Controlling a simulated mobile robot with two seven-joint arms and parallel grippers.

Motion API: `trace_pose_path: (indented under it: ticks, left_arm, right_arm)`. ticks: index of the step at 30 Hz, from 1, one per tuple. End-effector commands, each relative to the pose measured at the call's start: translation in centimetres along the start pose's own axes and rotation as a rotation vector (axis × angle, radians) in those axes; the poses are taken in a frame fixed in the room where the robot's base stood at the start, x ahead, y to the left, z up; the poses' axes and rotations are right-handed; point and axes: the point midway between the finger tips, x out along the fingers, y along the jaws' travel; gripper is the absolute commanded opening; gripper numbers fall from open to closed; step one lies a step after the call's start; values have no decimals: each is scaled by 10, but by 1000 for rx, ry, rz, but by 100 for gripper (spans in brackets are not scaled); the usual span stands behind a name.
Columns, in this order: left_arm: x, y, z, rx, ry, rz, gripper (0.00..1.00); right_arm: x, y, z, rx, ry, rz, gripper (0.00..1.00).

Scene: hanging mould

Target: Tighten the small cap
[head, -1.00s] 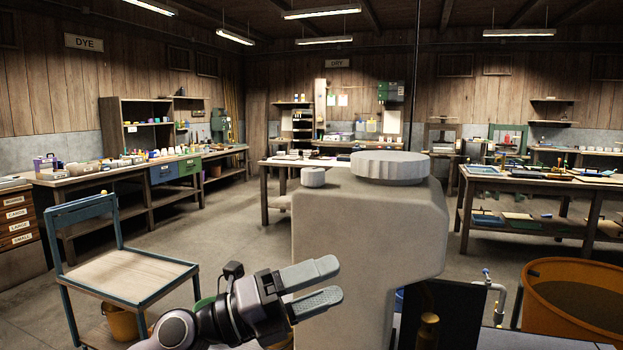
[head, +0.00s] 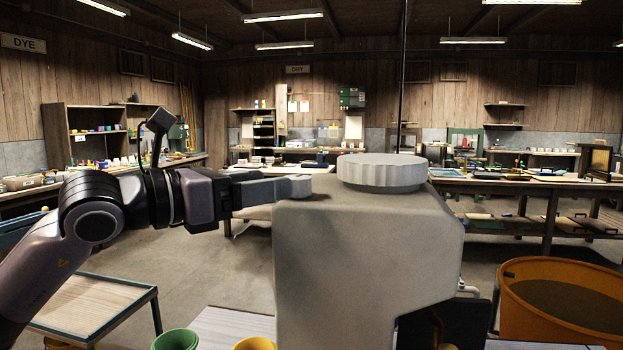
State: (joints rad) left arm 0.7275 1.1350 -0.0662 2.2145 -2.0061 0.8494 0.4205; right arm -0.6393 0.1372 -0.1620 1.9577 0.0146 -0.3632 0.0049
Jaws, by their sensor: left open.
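The grey mould (head: 365,260) hangs in front of me. It has a large ribbed white cap (head: 381,172) on its top and a small cap (head: 301,184) at the top's left edge. My left gripper (head: 286,187) reaches in level from the left, with its fingers at the small cap. The jaws are open, seen nearly edge-on. The fingers hide part of the cap, and I cannot tell whether they touch it. My right gripper is not in view.
A blue-framed cart (head: 95,305) stands at lower left. A green bucket (head: 176,340) and a yellow one are below the mould's left side. An orange tub (head: 560,300) is at lower right. Workbenches stand farther back.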

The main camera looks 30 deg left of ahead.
Motion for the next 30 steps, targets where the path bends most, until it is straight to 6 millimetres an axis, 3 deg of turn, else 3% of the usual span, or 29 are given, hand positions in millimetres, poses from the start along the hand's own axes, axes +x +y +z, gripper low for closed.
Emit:
trace_pose_path:
  ticks: [5, 18, 30]
  left_arm:
    - [10, 0, 3, -5, -2, -4, 70]
    - [64, -1, 2, -5, -2, -5, 70]
    - [72, -1, 0, -3, 0, -5, 70]
  right_arm:
    - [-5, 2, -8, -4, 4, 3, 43]
    - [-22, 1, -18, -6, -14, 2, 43]
    - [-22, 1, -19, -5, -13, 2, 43]
